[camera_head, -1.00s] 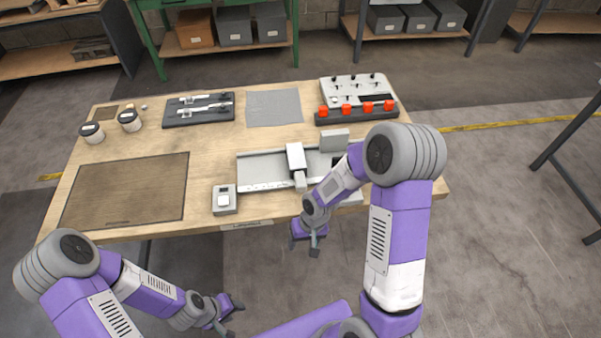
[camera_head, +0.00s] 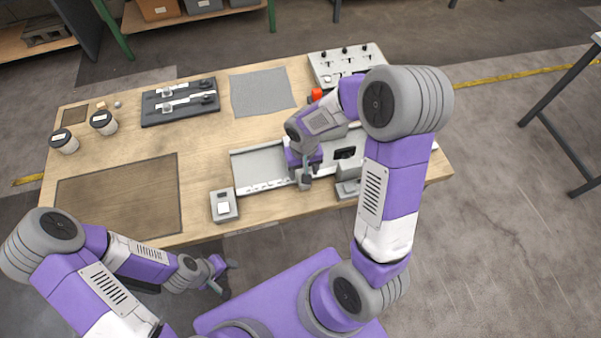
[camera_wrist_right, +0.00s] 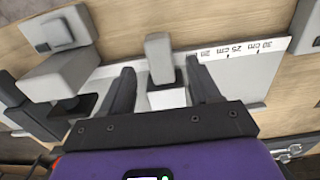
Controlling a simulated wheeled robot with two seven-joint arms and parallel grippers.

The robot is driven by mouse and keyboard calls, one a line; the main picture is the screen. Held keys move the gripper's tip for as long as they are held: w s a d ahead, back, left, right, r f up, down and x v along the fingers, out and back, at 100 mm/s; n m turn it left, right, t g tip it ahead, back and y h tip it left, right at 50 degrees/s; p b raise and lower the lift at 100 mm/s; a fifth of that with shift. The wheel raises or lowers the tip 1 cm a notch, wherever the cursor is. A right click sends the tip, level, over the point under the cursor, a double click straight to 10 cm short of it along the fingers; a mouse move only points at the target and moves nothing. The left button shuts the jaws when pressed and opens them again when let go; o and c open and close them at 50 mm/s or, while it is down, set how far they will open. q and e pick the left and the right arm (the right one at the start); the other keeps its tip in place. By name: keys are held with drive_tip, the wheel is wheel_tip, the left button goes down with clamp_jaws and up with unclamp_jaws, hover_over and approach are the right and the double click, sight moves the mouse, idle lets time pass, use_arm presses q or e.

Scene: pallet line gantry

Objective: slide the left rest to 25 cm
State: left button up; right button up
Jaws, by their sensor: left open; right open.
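A grey rail bed (camera_head: 258,165) with a white scale strip along its near edge lies on the wooden table. In the right wrist view the scale (camera_wrist_right: 243,49) reads 20, 25 and 30 cm, rising to the right. The left rest, a pale upright block (camera_wrist_right: 159,58), stands between the fingers of my right gripper (camera_wrist_right: 163,85), left of the 20 mark. The fingers are open, one on each side, with gaps visible. In the head view my right gripper (camera_head: 304,178) largely hides the rest. My left gripper (camera_head: 221,275) is open and empty off the table's front edge.
A second grey block (camera_wrist_right: 65,75) stands left of the rest in the wrist view. A box with a white button (camera_head: 224,206) sits at the bed's near left corner. A control panel (camera_head: 343,62), tool tray (camera_head: 181,102) and two jars (camera_head: 103,122) stand farther back.

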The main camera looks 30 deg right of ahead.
wheel_tip(320, 180, down, 5)
drive_tip(key=shift+s+r+b, duration=0.1)
drive_tip(key=shift+b, duration=0.3)
drive_tip(key=shift+c, duration=0.2)
clamp_jaws()
